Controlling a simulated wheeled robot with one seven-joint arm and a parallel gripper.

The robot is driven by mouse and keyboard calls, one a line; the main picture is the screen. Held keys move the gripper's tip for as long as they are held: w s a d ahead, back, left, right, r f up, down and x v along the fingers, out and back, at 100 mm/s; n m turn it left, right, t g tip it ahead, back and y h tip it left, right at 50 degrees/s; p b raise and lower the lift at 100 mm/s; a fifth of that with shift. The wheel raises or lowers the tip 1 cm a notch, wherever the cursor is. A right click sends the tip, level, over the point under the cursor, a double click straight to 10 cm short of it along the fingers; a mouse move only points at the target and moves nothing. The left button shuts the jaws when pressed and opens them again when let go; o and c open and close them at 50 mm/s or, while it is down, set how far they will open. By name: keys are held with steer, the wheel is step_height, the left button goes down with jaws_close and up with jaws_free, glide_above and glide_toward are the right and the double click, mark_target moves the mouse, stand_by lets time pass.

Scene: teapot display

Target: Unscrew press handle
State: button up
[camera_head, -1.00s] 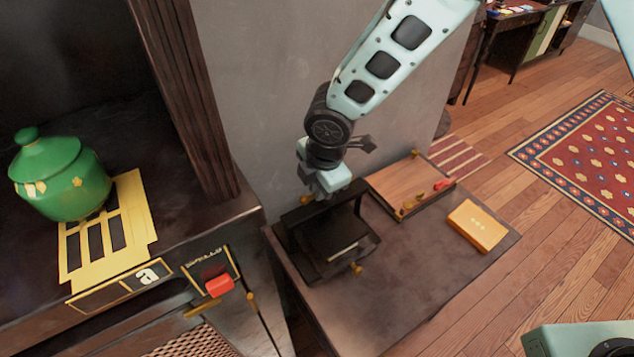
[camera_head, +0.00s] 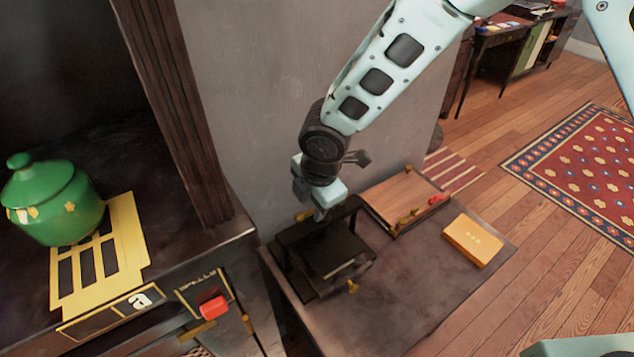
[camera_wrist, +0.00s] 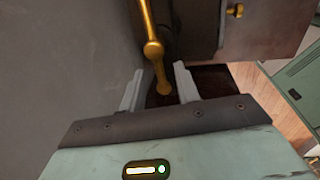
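The dark press (camera_head: 300,266) stands on the small side table against the grey wall. Its brass handle (camera_wrist: 151,25), a rod with a ball, shows in the wrist view. A brass knob (camera_head: 304,215) shows beside my gripper in the head view. My gripper (camera_head: 320,214) points down at the top of the press. In the wrist view my gripper (camera_wrist: 158,78) is open, with its two grey fingers apart. The lower brass end lies between them in the picture, with gaps on both sides. I cannot tell whether it is at fingertip depth.
A wooden board (camera_head: 398,196) with brass and red fittings lies behind the press. A yellow box (camera_head: 473,240) is at the table's right. The table's (camera_head: 405,292) front is clear. A green teapot (camera_head: 52,203) stands on a cabinet at left, beside a dark post (camera_head: 180,110).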

step_height(320, 180, up, 16)
steer(key=s+d, duration=0.2)
steer(key=shift+s+r, duration=0.25)
steer(key=shift+s, duration=0.1)
steer(key=s+d+m+g, duration=0.1)
steer(key=s+d+m, duration=0.5)
steer(key=s+m, duration=0.2)
steer(key=s+d+m, duration=0.7)
steer(key=s+m, duration=0.2)
steer(key=s, duration=0.2)
steer(key=shift+s+d+f+m+g+h, duration=0.2)
steer(key=shift+s+f+m+g+h, duration=0.1)
steer(key=shift+f+g, duration=0.1)
steer(key=shift+w, duration=0.1)
